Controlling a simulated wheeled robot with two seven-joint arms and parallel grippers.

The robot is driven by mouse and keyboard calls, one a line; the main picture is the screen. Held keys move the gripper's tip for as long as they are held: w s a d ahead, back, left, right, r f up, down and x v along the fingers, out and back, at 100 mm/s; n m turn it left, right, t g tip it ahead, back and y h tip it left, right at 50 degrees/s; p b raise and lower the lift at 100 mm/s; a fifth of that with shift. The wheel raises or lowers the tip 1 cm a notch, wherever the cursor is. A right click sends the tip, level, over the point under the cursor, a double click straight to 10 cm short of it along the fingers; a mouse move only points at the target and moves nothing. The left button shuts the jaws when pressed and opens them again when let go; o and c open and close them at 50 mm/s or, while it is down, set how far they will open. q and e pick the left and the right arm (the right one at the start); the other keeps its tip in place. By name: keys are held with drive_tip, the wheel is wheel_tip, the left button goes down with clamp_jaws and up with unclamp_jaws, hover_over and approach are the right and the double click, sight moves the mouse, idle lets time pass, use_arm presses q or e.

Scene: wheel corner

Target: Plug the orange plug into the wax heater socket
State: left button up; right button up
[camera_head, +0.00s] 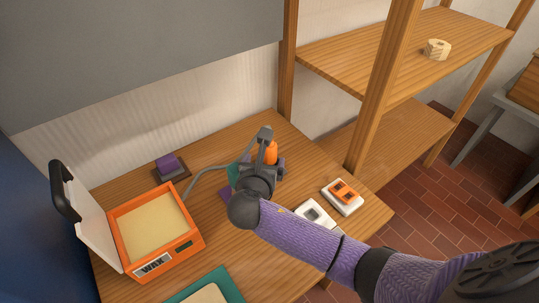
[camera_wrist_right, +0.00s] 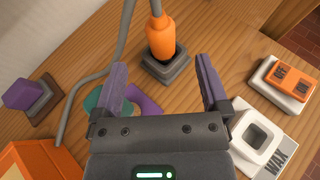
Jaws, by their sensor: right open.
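The orange plug (camera_head: 271,152) with a grey cable stands upright in a dark grey holder on the table. In the right wrist view the plug (camera_wrist_right: 161,36) and its holder (camera_wrist_right: 166,68) show just beyond the fingers. My right gripper (camera_wrist_right: 161,68) is open and empty, its purple fingers spread with the plug between their lines; in the head view the gripper (camera_head: 262,170) partly hides the holder. The white socket labelled WAX (camera_wrist_right: 257,142) lies right of the gripper; my forearm partly covers this socket (camera_head: 313,212) in the head view. My left gripper is not in view.
An orange wax heater (camera_head: 188,246) with its lid open stands at left. A white block with orange switches (camera_head: 343,194) is near the right table edge. A purple block (camera_head: 169,164) on a dark base stands at the back. A teal mat (camera_head: 232,284) lies in front.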

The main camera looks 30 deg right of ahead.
sight(268, 151)
drive_tip(key=b+x, duration=0.1)
drive_tip(key=x, duration=0.2)
drive_tip(key=b+x, duration=0.3)
drive_tip(key=x, duration=0.2)
drive_tip(key=shift+w+d+f+b, duration=0.1)
drive_tip(key=shift+w+f+b, duration=0.05)
drive_tip(key=shift+f+b, duration=0.25)
drive_tip(key=shift+w+r, duration=0.1)
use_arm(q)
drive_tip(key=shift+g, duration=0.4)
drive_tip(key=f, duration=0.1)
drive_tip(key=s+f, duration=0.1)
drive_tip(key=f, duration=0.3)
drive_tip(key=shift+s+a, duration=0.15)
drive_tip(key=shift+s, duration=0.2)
use_arm(e)
drive_tip(key=shift+r, duration=0.1)
drive_tip(key=shift+c, duration=0.3)
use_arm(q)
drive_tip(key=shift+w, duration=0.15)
use_arm(e)
clamp_jaws()
